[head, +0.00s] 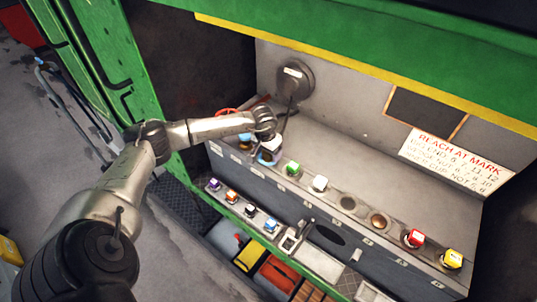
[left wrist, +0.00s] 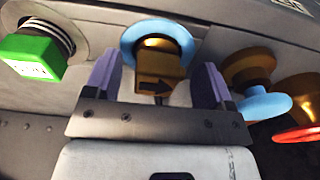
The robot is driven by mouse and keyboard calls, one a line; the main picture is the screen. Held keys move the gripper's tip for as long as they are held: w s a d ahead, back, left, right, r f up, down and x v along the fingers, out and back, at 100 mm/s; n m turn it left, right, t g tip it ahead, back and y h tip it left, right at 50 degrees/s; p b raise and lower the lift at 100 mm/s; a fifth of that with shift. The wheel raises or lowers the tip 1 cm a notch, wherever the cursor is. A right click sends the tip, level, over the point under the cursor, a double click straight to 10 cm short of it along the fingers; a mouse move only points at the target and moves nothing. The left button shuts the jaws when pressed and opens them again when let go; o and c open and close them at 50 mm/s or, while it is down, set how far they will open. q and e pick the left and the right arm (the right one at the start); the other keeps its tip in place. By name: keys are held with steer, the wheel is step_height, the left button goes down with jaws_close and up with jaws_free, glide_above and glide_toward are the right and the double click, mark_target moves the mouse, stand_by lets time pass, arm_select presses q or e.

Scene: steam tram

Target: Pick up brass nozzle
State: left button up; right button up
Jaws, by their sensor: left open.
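A brass-coloured block with a dark arrow (left wrist: 158,80) sits in a light blue ring in the left wrist view, between my fingers; it looks like the brass nozzle. My left gripper (left wrist: 158,88) is open, with one purple finger on each side of the block; I cannot tell whether they touch it. In the head view my left gripper (head: 269,150) is over the left end of the shelf row and hides most of the block. The light blue ring (head: 266,160) shows under it. My right gripper is not in view.
Just right of the block stand a brass piece with a blue disc (left wrist: 262,98) and another with a red disc (left wrist: 301,130). A green cap (left wrist: 32,56) is close on the left. Red (head: 413,238) and yellow (head: 452,259) caps stand farther along the shelf.

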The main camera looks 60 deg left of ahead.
arm_select(q)
steer(key=c, duration=1.2)
steer(key=shift+r, duration=0.15)
